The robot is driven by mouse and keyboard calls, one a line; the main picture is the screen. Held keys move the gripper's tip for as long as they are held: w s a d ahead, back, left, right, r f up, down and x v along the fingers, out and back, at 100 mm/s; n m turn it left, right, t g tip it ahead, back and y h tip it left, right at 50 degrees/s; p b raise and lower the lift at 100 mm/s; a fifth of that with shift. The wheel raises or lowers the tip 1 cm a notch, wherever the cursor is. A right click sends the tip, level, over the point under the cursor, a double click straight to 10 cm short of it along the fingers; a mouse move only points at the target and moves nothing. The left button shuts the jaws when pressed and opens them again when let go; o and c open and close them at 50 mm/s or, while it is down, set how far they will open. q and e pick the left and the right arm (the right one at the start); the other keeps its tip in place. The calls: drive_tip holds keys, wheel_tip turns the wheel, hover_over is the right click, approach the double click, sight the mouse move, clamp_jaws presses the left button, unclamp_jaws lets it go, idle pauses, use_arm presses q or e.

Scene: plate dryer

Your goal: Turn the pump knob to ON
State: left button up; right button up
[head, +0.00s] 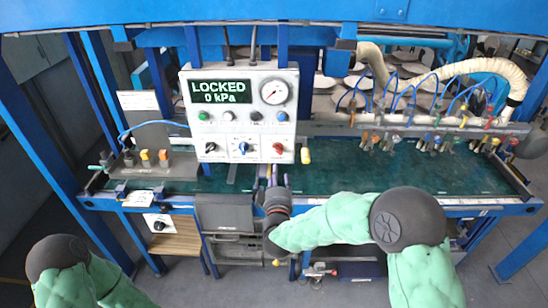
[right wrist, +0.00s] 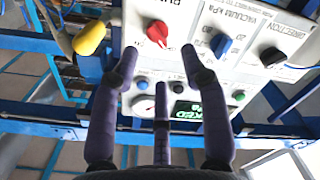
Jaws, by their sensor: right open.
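The control panel (head: 240,110) shows "LOCKED 0 kPa" on its screen (head: 220,92). The red pump knob (head: 278,148) is at the panel's lower right. In the right wrist view, which shows the panel upside down, the red knob (right wrist: 158,33) sits tilted under the partly cut-off pump label. I cannot read which mark it points to. My right gripper (head: 273,173) is just below the panel, and its purple fingers show in the wrist view (right wrist: 160,53). They are spread and empty, with the knob beyond the gap between the tips.
A blue vacuum knob (head: 243,147) and a black direction knob (head: 210,147) are left of the red knob. A yellow knob-like part (head: 305,155) is close on its right. A green tray (head: 400,170) lies below, with hoses and valves (head: 430,140) at right.

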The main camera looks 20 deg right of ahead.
sight(278, 151)
drive_tip(key=x, duration=0.3)
drive_tip(key=r+x, duration=0.1)
drive_tip(key=x, duration=0.3)
drive_tip(key=r+x, duration=0.1)
drive_tip(key=x, duration=0.2)
drive_tip(key=shift+w+d+b, duration=0.25)
drive_tip(key=shift+w+b, duration=0.1)
clamp_jaws()
